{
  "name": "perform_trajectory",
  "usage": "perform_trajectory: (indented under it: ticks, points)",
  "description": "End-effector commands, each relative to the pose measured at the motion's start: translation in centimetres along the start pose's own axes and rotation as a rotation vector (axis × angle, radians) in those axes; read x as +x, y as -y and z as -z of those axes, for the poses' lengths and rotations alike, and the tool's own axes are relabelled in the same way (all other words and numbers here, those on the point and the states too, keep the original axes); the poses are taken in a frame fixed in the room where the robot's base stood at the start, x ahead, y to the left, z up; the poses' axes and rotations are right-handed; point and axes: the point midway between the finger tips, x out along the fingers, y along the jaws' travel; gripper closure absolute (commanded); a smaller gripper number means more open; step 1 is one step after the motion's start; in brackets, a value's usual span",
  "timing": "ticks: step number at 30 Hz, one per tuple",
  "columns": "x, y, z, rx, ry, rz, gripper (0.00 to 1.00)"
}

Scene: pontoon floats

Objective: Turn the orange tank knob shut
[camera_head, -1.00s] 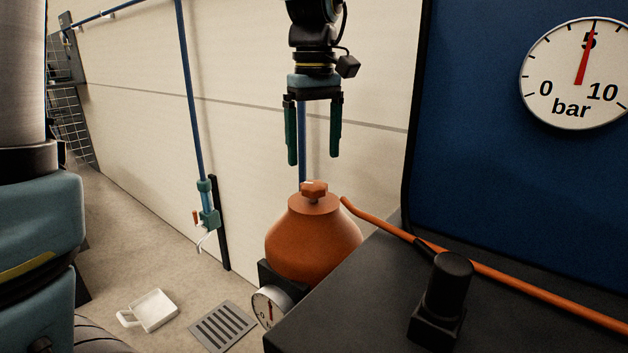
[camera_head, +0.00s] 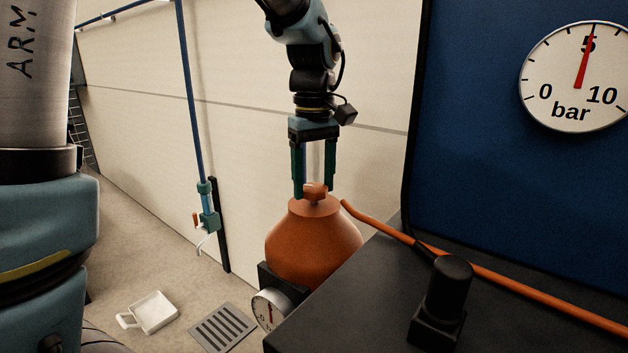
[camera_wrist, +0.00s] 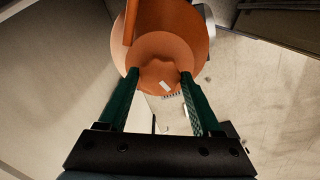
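The orange tank knob (camera_head: 315,189) is a lobed handle on top of the round orange tank (camera_head: 312,240). My gripper (camera_head: 315,192) points straight down over the tank, with one green finger on each side of the knob. The fingers are drawn in to about the knob's width and appear to touch its sides. In the wrist view the knob (camera_wrist: 158,76) sits between the fingertips and shows a pale mark on its top. The fingers partly cover the knob's sides in the head view.
A dark bench (camera_head: 345,318) with a black upright fitting (camera_head: 447,290) and an orange hose (camera_head: 500,278) lies right of the tank. A small gauge (camera_head: 268,311) sits below the tank. A blue panel bears a large gauge (camera_head: 574,76). A white dustpan-like tray (camera_head: 152,312) and a drain grate (camera_head: 224,328) lie on the floor.

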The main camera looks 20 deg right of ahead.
Motion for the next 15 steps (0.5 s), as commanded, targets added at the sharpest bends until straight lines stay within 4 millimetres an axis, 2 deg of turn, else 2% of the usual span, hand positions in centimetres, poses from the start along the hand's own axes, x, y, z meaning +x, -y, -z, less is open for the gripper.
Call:
perform_trajectory:
  ticks: [2, 15]
  points:
    - [-0.02, 0.0, 0.0, 0.0, 0.0, 0.0, 0.44]
    - [-0.03, 0.02, 0.01, 0.0, 0.0, 0.0, 0.93]
